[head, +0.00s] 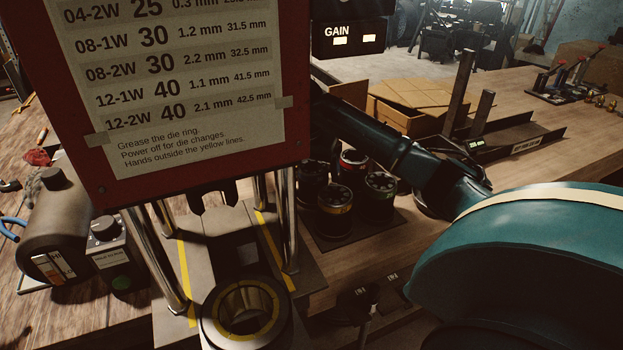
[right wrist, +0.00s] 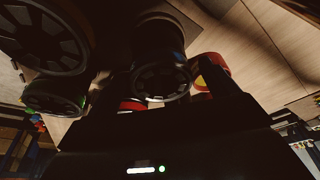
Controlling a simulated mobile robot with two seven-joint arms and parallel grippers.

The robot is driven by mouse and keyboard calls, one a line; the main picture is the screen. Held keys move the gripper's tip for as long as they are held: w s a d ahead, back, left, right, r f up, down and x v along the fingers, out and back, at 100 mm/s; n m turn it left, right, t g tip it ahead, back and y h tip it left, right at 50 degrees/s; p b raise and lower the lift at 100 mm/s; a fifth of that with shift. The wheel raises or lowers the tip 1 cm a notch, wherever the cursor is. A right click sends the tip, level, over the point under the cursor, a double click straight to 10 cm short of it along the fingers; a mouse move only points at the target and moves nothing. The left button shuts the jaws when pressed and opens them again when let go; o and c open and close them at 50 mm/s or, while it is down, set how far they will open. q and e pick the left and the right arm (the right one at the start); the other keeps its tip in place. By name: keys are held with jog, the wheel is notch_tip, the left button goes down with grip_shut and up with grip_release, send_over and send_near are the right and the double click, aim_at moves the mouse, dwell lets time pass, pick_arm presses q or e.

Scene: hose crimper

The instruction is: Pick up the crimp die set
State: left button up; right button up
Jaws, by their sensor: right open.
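Several crimp die sets, black cylinders with coloured bands and segmented tops, stand grouped on a dark mat right of the press in the head view: a red one (head: 353,163), a green one (head: 381,186) and a yellow one (head: 335,198) among them. My right arm reaches in from the right above them, and its hand is mostly hidden behind the red-framed sign. In the right wrist view my right gripper (right wrist: 175,112) is open and close to the dies. A blue-marked die (right wrist: 164,82) is in front of it, a green one (right wrist: 54,98) to the left. Contact cannot be told.
The red-framed sign (head: 195,90) covers much of the head view. Below it are the press's shiny columns (head: 288,215) and round die ring (head: 243,312). A motor (head: 65,225) and control box (head: 110,255) stand left. Cardboard boxes (head: 410,100) and dark uprights (head: 458,90) stand behind.

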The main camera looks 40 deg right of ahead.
jog(key=x, duration=0.4)
jog(key=shift+f+p, duration=0.2)
jog(key=shift+p, duration=0.1)
jog(key=shift+c, duration=0.3)
jog(key=c, duration=1.4)
jog(key=shift+w+d+r, duration=0.1)
jog(key=shift+w+r, duration=0.05)
jog(key=shift+r, duration=0.1)
